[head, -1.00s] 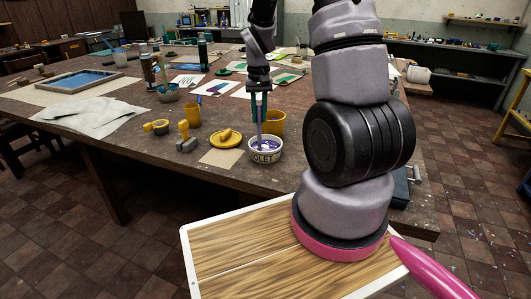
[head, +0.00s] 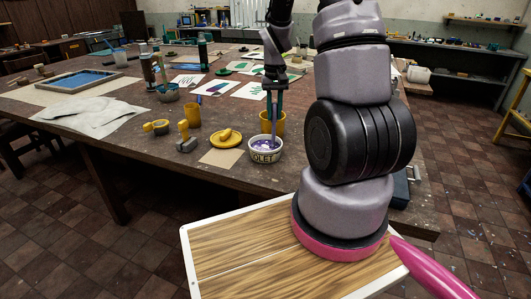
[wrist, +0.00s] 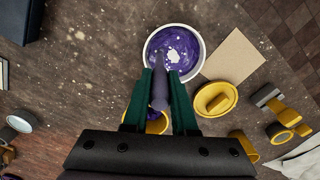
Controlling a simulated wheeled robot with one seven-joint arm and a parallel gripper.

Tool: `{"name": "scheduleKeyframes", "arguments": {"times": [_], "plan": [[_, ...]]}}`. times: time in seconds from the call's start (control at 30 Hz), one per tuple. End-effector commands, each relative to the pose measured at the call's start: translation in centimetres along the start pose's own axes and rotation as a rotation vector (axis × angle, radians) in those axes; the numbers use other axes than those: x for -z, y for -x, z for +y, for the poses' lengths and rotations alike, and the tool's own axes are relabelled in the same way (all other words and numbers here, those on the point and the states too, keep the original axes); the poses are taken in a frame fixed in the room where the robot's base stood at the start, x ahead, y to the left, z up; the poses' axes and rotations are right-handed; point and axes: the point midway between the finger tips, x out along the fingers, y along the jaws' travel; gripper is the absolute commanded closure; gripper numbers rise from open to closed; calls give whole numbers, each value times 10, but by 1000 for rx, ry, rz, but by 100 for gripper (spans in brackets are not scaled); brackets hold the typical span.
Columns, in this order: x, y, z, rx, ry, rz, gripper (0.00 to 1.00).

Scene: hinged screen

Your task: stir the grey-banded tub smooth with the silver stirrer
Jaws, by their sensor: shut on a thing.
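The tub (head: 265,152) stands near the table's front edge, pale with a greyish band lettered with what reads as VIOLET. In the wrist view the tub (wrist: 200,52) is open and holds purple paint (wrist: 175,42) with white patches and streaks. My gripper (head: 272,88) is above it, its green fingers (wrist: 163,82) shut on the stirrer (wrist: 159,92). The stirrer (head: 274,122) looks greyish purple and leans slightly, its lower end inside the tub. Its tip is hidden in the paint.
A yellow cup (head: 279,125) stands close behind the tub. Bare table shows at the tub's right.

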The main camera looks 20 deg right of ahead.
Motion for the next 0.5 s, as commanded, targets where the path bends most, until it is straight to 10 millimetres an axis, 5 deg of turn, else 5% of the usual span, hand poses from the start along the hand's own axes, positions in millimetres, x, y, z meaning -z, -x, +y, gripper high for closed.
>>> {"name": "scheduleKeyframes", "arguments": {"times": [0.5], "plan": [[29, 0, -15, 0, 2, 1, 100]]}}
